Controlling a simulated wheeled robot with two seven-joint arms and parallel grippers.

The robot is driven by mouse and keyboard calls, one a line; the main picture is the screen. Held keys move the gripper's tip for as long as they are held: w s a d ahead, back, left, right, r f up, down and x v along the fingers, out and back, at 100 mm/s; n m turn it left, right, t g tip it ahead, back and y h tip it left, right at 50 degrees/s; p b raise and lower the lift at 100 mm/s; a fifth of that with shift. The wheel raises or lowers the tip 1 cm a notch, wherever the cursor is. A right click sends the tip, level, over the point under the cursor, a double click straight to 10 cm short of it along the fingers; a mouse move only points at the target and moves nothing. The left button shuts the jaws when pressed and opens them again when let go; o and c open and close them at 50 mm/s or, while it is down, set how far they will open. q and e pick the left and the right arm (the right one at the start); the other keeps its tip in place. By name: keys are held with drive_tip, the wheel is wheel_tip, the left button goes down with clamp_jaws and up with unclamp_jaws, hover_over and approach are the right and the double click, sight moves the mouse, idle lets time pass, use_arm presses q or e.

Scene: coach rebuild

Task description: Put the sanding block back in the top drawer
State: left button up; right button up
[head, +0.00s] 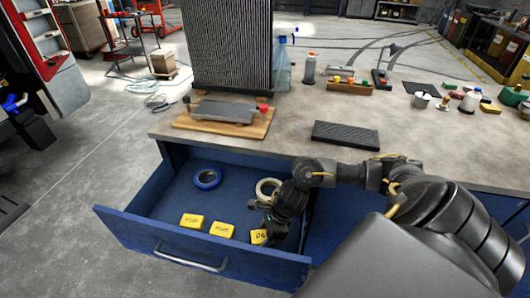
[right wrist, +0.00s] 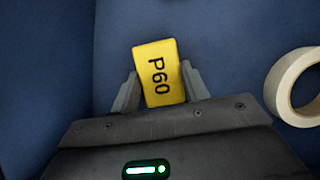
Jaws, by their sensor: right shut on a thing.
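The yellow sanding block (right wrist: 159,74), marked P60, is between the two fingers of my right gripper (right wrist: 160,88), which is shut on it. In the head view the block (head: 258,237) shows partly behind my right gripper (head: 268,230), at the right end of the open top drawer (head: 130,227). The gripper points down into the drawer; I cannot tell whether the block touches the drawer's floor. My left gripper is not in view.
The drawer also holds two yellow blocks (head: 191,221) (head: 222,229), a blue tape roll (head: 207,178) and a cream tape roll (head: 268,189), which lies close to my gripper. The bench top (head: 290,125) carries a black ribbed pad (head: 345,135) and a wooden board (head: 250,131).

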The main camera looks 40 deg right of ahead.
drive_tip(key=shift+f, duration=0.6)
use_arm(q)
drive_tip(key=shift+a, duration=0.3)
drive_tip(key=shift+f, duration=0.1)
use_arm(e)
drive_tip(key=shift+f, duration=0.15)
drive_tip(key=o, duration=0.9)
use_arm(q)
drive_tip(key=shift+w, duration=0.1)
